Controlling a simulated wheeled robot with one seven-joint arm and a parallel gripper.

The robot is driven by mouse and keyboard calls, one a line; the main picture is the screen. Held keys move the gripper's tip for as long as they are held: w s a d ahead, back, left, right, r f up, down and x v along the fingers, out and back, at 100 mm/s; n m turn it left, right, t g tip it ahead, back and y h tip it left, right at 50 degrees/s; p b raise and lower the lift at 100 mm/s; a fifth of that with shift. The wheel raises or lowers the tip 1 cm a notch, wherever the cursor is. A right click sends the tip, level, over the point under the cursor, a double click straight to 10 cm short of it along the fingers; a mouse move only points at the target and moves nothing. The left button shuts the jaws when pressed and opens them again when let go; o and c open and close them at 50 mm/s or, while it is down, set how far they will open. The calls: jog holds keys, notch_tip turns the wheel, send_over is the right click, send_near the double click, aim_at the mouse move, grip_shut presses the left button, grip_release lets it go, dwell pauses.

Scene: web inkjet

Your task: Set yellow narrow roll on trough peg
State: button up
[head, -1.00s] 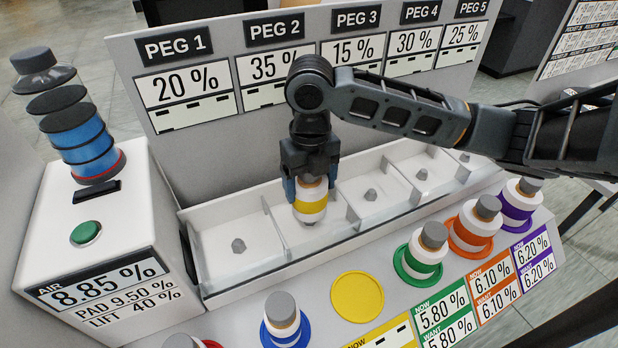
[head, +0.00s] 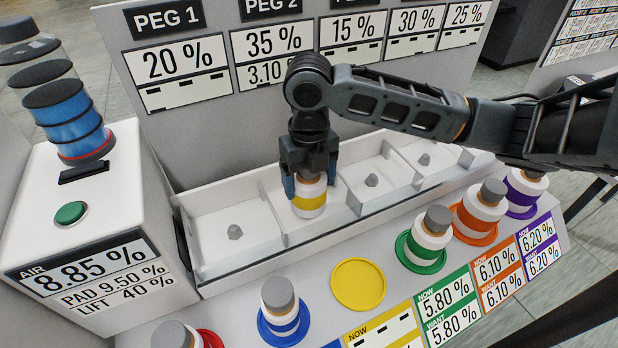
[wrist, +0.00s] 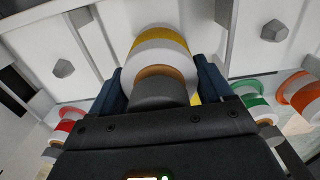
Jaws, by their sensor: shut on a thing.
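The yellow-banded white roll (head: 309,205) stands upright in the second compartment from the left of the white trough (head: 206,272). My gripper (head: 308,184) is shut on its upper part from above. The roll hides any peg in that compartment, and its bottom looks at or close to the trough floor. In the wrist view the roll (wrist: 160,48) sits between both fingers. The sign under PEG 2 reads 35 % with 3.10 % (head: 264,73) below it. Bare grey pegs show in the first (head: 235,231), third (head: 371,180) and fourth (head: 424,159) compartments.
The yellow disc (head: 358,285) on the front ledge is empty. A blue roll (head: 282,312) stands left of it; green (head: 430,240), orange (head: 480,212) and purple (head: 525,190) rolls stand to its right. A white box with a green button (head: 71,213) stands at left. Low dividers separate the compartments.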

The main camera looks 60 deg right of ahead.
jog(key=shift+f, duration=0.15)
jog(key=o, duration=1.2)
jog(key=shift+r, duration=3.95)
